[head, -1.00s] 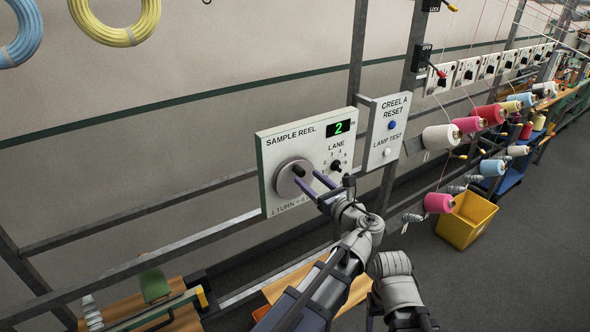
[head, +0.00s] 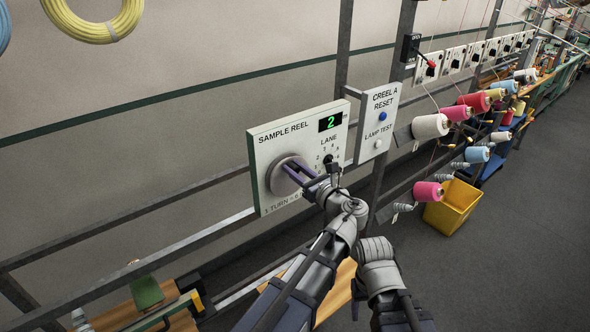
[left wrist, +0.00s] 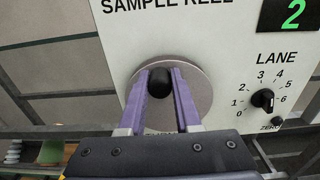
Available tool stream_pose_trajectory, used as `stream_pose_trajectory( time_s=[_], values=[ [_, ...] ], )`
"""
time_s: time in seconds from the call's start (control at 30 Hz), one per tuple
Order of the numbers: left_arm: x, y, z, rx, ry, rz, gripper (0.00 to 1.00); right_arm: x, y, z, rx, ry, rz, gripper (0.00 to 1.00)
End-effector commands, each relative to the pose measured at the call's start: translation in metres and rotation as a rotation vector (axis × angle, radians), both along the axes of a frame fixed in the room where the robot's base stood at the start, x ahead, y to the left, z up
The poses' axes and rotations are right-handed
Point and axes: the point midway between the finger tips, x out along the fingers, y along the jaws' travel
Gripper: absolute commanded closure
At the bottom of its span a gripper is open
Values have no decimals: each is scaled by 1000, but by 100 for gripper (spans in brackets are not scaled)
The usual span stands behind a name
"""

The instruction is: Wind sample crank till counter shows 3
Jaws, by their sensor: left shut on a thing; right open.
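The sample reel panel (head: 262,150) is a white box on the frame, and its green counter (head: 330,122) reads 2. The counter also shows 2 in the left wrist view (left wrist: 292,14). The crank is a round grey disc (head: 275,180) with a black knob (left wrist: 159,84). My left gripper (head: 291,168) has its purple fingers on either side of the knob, shut on it; the left wrist view shows the fingers (left wrist: 160,78) over the disc. In the head view the fingers mostly hide the knob.
A lane selector (left wrist: 263,98) sits right of the crank. The Creel A reset panel (head: 378,125) with blue and white buttons is close by on the right. Yarn cones (head: 430,127) and a yellow bin (head: 453,212) stand further right. Open floor lies at lower right.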

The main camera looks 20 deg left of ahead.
Motion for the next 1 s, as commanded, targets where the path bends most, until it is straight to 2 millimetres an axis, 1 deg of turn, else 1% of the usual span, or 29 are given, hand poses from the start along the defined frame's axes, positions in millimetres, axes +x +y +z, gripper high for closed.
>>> stream_pose_trajectory(
  time_s=[0.03, 0.13, 1.0],
  values=[
    [0, 0, 0, 1, -1, 0, 89, 0, 0, 0, 0, 0, 0, 38],
    [0, -1, 0, 1, -1, -1, 100, 0, 0, 0, 0, 0, 0, 38],
    [0, -1, 0, 0, 0, -1, 100, 0, 0, 0, 0, 0, 0, 38]
  ],
)
